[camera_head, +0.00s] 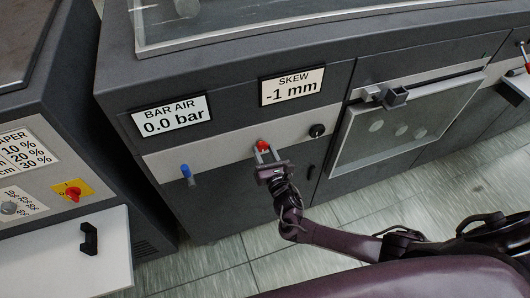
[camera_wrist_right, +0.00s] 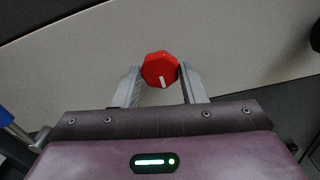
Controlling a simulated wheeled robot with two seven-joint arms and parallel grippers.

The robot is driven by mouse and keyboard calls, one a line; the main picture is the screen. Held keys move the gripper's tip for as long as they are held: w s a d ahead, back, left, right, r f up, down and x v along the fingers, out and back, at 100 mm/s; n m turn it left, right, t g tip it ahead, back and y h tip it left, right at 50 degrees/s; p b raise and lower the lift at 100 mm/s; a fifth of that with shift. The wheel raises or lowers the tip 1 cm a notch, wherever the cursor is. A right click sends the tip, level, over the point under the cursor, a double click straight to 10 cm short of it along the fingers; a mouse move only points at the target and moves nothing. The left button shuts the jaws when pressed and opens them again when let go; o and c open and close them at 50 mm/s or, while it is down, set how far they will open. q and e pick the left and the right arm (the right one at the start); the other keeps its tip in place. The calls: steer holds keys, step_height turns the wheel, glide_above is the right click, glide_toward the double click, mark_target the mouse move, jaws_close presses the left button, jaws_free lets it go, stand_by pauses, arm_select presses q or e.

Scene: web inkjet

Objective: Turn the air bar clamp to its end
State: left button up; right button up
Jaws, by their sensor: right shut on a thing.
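A red knob (camera_head: 263,146) sits on the light strip of the dark machine's front, below the signs. In the right wrist view it is an eight-sided red knob (camera_wrist_right: 158,67) with a white mark pointing down and slightly right. My right gripper (camera_head: 266,154) reaches it from the front, its two fingers on either side of the knob. In the right wrist view the fingers of my right gripper (camera_wrist_right: 160,76) close on the knob's sides. No label on the knob itself is readable. My left gripper is not in view.
The signs read "BAR AIR 0.0 bar" (camera_head: 172,115) and "SKEW -1 mm" (camera_head: 292,87). A blue handle (camera_head: 187,174) is left of the knob and a black knob (camera_head: 317,130) is right of it. A windowed panel (camera_head: 405,125) is further right. Floor shows in front.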

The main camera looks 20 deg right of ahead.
steer(key=shift+f, duration=0.1)
steer(key=o, duration=1)
steer(key=s, duration=0.8)
steer(key=shift+d+b, duration=0.15)
steer(key=shift+b, duration=0.15)
steer(key=shift+w, duration=0.1)
